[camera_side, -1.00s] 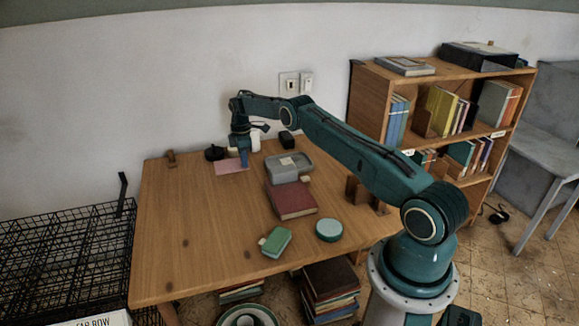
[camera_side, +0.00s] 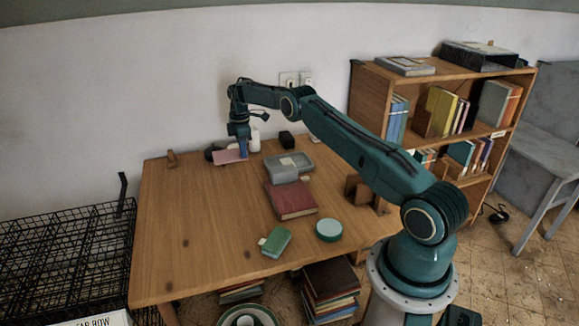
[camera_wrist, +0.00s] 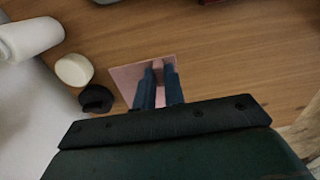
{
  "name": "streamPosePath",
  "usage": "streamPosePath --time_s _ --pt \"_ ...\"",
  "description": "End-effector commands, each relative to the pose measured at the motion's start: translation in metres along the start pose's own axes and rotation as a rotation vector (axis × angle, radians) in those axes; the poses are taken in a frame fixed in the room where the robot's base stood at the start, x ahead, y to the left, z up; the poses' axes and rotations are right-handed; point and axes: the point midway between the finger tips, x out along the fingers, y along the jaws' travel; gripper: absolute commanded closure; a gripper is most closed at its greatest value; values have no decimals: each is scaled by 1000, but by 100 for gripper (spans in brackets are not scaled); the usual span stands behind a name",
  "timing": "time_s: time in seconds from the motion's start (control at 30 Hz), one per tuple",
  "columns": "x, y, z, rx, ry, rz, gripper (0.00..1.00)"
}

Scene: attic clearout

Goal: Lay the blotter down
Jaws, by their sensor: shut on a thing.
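The blotter is a flat pink sheet (camera_side: 229,157) near the back left of the wooden table in the side view. My gripper (camera_side: 242,153) is shut on it, with the sheet extending to the left of the fingers. The sheet appears raised a little above the table. In the wrist view my two blue fingers (camera_wrist: 158,72) stand close together over the pink blotter (camera_wrist: 128,77), with a pinkish part showing between them. The fingers hide part of the sheet.
The wooden table (camera_side: 185,240) is clear in front and left. A white roll (camera_wrist: 30,38), pale disc (camera_wrist: 74,70) and dark object (camera_wrist: 96,99) are close by.

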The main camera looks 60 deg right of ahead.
Motion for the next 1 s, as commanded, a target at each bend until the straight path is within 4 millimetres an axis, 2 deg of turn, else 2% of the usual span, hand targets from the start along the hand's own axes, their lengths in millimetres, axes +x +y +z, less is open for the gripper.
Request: streamPosePath --time_s 0.3,0.67,1.0 --pt "-50 0 0 0 0 1 100" --pt "-50 -6 16 1 -1 -3 100" --pt "-51 -23 45 2 -1 -2 100"
